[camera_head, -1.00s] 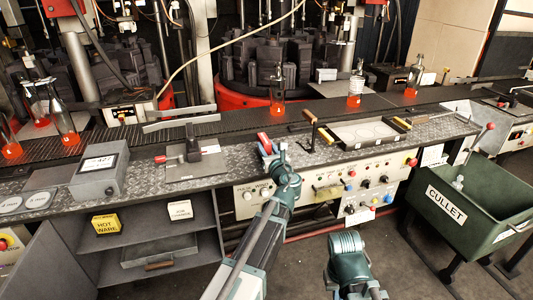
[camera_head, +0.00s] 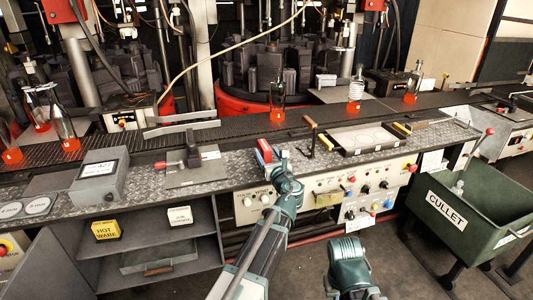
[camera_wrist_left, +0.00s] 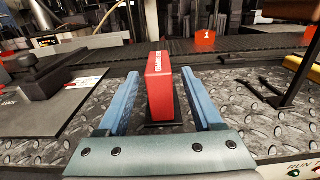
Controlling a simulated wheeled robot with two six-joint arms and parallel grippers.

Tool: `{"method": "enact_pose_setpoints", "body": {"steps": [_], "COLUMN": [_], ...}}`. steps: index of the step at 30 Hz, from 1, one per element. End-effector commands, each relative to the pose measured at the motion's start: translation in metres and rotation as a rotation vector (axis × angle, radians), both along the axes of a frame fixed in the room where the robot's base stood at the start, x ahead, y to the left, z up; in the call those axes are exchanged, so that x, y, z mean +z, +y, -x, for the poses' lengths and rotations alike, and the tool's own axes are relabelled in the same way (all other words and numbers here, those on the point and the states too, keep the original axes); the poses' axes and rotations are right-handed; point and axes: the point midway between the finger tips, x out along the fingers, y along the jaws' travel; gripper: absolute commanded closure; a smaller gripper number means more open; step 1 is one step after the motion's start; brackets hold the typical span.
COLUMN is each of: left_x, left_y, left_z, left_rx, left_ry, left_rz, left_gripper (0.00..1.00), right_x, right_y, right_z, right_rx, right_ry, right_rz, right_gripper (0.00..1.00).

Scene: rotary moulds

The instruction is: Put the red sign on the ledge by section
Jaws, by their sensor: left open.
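The red sign (camera_wrist_left: 159,84) stands upright on a small dark base on the diamond-plate ledge (camera_wrist_left: 250,97) in the left wrist view. Pale lettering runs along its edge. My left gripper (camera_wrist_left: 160,76) is open, with one blue finger on each side of the sign and a gap showing on both sides. In the head view the sign (camera_head: 264,150) is small at the tip of my left gripper (camera_head: 270,153), over the ledge (camera_head: 235,158). My right gripper is not in view; only a teal part of an arm shows low in the picture.
A plate with a dark clamp (camera_head: 193,160) lies left of the sign, and a grey box (camera_head: 100,176) further left. A dark bracket (camera_head: 312,138) and a tray (camera_head: 365,137) lie to the right. Bottles (camera_head: 277,98) stand on the conveyor behind. A green cullet bin (camera_head: 455,205) is at right.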

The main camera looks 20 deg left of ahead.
Motion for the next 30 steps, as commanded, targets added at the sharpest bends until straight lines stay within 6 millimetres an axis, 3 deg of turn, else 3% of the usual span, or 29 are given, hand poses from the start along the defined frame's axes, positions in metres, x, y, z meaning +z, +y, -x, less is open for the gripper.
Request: {"method": "enact_pose_setpoints", "body": {"steps": [6,15,30], "left_x": [0.0,0.0,-0.001], "left_y": [-0.026,-0.054,-0.06], "left_z": [0.043,0.081,0.091], "left_rx": [-0.003,-0.002,0.002], "left_ry": [0.0,0.0,-0.001], "left_rz": [0.0,0.0,0.007], "left_gripper": [0.33,0.33,0.33], "right_x": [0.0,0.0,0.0], "right_y": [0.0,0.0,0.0], "right_z": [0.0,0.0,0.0], "right_rx": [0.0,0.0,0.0], "right_ry": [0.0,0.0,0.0], "right_rz": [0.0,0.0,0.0], "right_gripper": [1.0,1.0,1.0]}}
